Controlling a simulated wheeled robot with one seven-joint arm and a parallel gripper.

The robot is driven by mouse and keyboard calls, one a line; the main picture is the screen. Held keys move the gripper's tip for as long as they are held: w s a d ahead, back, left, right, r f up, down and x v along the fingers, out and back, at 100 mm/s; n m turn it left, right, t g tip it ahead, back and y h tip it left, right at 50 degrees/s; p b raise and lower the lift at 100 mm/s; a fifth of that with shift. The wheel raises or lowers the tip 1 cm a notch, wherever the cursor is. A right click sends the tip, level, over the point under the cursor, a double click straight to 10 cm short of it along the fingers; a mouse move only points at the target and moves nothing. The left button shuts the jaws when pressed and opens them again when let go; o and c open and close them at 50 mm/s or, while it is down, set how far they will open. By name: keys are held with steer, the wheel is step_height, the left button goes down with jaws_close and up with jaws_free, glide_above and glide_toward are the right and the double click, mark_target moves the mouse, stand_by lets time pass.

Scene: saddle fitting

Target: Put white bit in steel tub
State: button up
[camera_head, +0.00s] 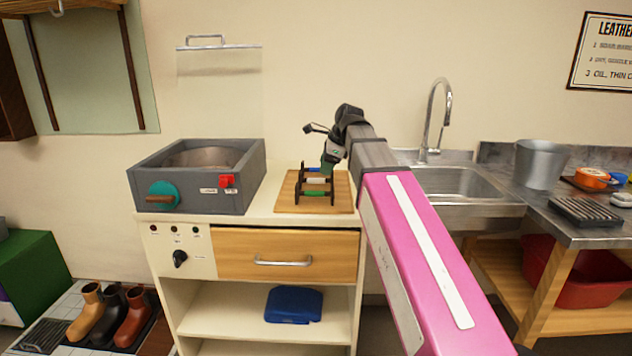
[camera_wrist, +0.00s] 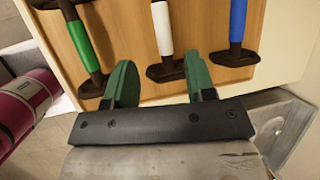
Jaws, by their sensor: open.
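The white bit (camera_head: 316,181), a white bar with black end pieces, lies between a green and a blue one on a wooden board on the cabinet top. It also shows in the wrist view (camera_wrist: 162,28). My gripper (camera_head: 328,166) is over the board's back part. In the wrist view my gripper (camera_wrist: 160,78) is open, with green fingers spread and nothing held. The white bit's near black end shows in the gap between the fingers. A round steel tub (camera_head: 205,156) sits inside a grey box left of the board, and its opening is uncovered.
The green bit (camera_head: 315,196) and blue bit (camera_head: 317,169) lie close on either side. A clear panel with a handle (camera_head: 219,85) stands upright behind the grey box (camera_head: 195,193). A metal bucket (camera_head: 540,163) and a sink (camera_head: 460,183) are at the right.

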mark_target(316, 180)
steer(key=shift+w+a+x, duration=0.1)
steer(key=shift+w+x, duration=0.05)
steer(key=shift+x, duration=1.55)
steer(key=shift+w+a+x, duration=0.1)
steer(key=shift+a+x, duration=0.05)
steer(key=shift+x, duration=1.55)
steer(key=shift+r, duration=0.2)
jaws_close()
